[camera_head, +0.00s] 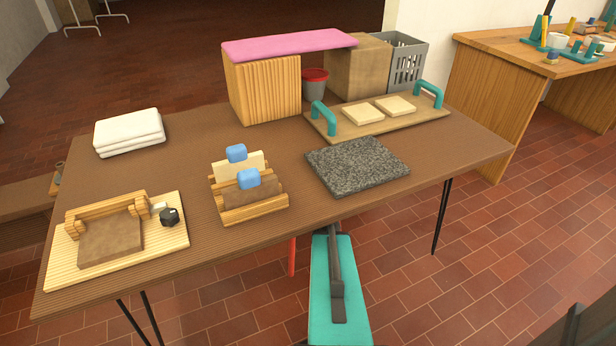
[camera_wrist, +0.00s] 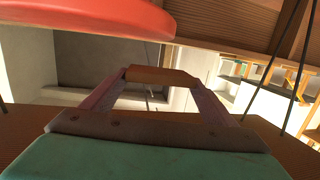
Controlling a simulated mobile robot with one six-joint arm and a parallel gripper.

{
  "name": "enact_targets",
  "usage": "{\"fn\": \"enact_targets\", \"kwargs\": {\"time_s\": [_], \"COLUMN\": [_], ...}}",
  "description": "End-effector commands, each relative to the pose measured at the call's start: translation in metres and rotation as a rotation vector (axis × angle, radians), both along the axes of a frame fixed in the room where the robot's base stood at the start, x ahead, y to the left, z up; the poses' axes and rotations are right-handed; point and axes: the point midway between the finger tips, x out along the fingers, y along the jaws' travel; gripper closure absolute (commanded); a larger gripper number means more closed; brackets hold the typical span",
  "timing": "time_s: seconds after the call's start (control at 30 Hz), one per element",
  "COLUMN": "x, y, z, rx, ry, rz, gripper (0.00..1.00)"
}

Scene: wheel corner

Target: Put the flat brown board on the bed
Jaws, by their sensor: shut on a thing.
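In the wrist view my gripper (camera_wrist: 162,88) is shut on a flat brown piece (camera_wrist: 162,77), seen nearly edge-on between the fingertips. It looks like the flat brown board, though most of its shape is hidden. A pale wooden base (camera_head: 165,243) with a raised wooden rail and a black knob (camera_head: 169,217) lies at the table's left, perhaps the bed. A brown slab (camera_head: 112,240) lies on it.
The table (camera_head: 330,212) also carries a rack (camera_head: 252,208) with blue-knobbed boards, folded white cloths (camera_head: 130,132), a grey stone slab (camera_head: 357,164), and a teal-handled tray (camera_head: 335,132). A red disc (camera_wrist: 90,18) is close above my gripper in the wrist view.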

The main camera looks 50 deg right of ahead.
Motion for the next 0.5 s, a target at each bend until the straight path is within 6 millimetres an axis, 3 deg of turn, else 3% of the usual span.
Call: {"fn": "enact_targets", "kwargs": {"time_s": [0.5], "x": [0.008], "y": [-0.015], "z": [-0.006], "rx": [-0.002], "ry": [-0.003], "rz": [0.01], "gripper": [0.41]}}
